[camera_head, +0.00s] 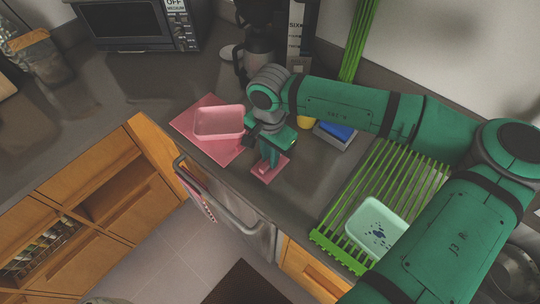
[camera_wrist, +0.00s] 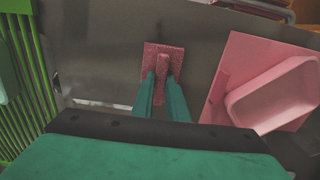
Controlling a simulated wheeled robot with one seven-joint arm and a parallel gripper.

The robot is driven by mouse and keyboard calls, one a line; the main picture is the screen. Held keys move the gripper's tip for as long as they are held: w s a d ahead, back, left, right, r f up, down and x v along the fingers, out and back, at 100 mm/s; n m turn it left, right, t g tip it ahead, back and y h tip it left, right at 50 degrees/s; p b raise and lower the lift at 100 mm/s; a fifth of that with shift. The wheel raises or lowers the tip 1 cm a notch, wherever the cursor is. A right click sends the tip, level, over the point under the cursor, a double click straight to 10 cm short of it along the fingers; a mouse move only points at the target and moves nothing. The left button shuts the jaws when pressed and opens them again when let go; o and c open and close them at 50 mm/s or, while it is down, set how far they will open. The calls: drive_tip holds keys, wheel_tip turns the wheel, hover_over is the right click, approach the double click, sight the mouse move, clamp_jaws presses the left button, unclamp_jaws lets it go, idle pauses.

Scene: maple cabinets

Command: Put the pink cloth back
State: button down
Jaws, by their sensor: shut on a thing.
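The pink cloth (camera_head: 265,177) is a small square piece with a raised, pinched ridge in its middle. In the head view it is at the counter's front edge, right of a larger pink mat. My gripper (camera_head: 269,160) points down over it. In the wrist view the cloth (camera_wrist: 163,50) lies at the tips of my two green fingers (camera_wrist: 162,82), which are shut on its ridge. I cannot tell whether its flat part touches the counter. The fingers and my gripper hide part of it.
A pink tray (camera_head: 219,121) stands on the pink mat (camera_head: 188,122), left of my gripper. A green rack (camera_head: 340,222) with a pale green container (camera_head: 378,212) is on the right. A blue-and-grey sponge-like block (camera_head: 338,133) lies behind. A patterned towel hangs on the handle (camera_head: 222,205) below.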

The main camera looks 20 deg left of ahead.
drive_tip(key=shift+f, duration=0.15)
drive_tip(key=c, duration=1.7)
unclamp_jaws()
drive_tip(key=shift+c, duration=0.2)
wheel_tip(320, 180, up, 12)
drive_tip(key=shift+r, duration=0.2)
drive_tip(key=shift+f, duration=0.1)
